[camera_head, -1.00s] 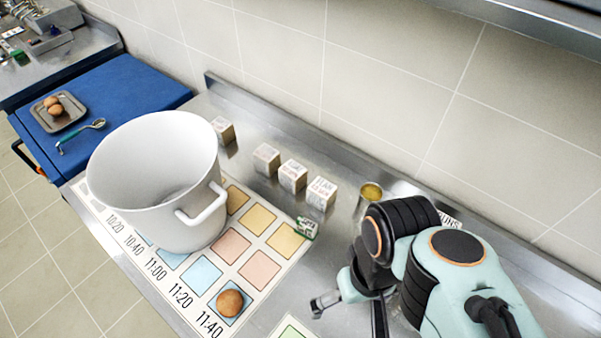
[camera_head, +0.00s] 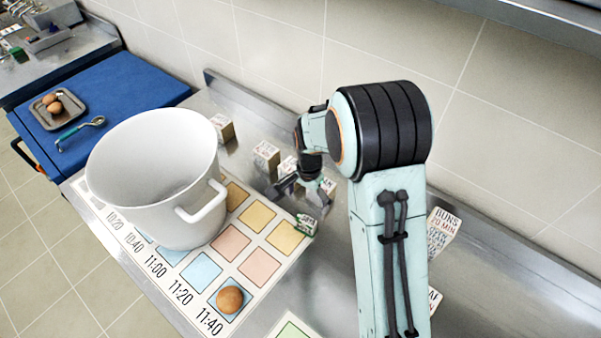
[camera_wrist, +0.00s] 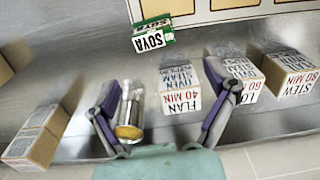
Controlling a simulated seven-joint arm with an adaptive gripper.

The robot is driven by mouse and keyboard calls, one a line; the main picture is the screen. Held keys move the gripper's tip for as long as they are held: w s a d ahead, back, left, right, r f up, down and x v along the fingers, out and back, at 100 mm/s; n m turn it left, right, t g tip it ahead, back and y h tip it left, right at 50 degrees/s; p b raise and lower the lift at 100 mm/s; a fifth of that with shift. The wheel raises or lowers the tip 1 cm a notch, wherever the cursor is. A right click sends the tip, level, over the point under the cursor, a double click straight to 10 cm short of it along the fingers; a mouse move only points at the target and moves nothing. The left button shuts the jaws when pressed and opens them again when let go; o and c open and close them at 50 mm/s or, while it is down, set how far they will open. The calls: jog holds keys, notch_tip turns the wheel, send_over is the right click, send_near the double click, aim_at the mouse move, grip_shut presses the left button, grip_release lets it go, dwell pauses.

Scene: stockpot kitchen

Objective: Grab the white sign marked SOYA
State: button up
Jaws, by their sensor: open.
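The SOYA sign (camera_head: 306,226) is a small white and green block at the edge of the coloured time chart, on the steel counter. In the wrist view the SOYA sign (camera_wrist: 151,36) lies beyond my fingertips, toward the top, with its lettering clear. My gripper (camera_wrist: 163,76) is open, and the sign is not between its fingers. In the head view my gripper (camera_head: 303,190) hangs over the row of lettered blocks, behind the sign. The FLAN block (camera_wrist: 180,92) shows between the fingers in the wrist view. Nothing is held.
A glass jar (camera_wrist: 131,112) shows beside the left finger. The LO and STEW blocks (camera_wrist: 290,76) stand right of the right finger. BUNS cards (camera_head: 442,228) stand right of my arm. A large white pot (camera_head: 155,180) and an egg (camera_head: 229,299) rest on the chart.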

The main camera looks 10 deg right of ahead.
aim_at(306, 220)
jog(key=f, duration=0.8)
jog(key=shift+s+a+f, duration=0.1)
jog(key=shift+s, duration=0.3)
jog(key=c, duration=1.2)
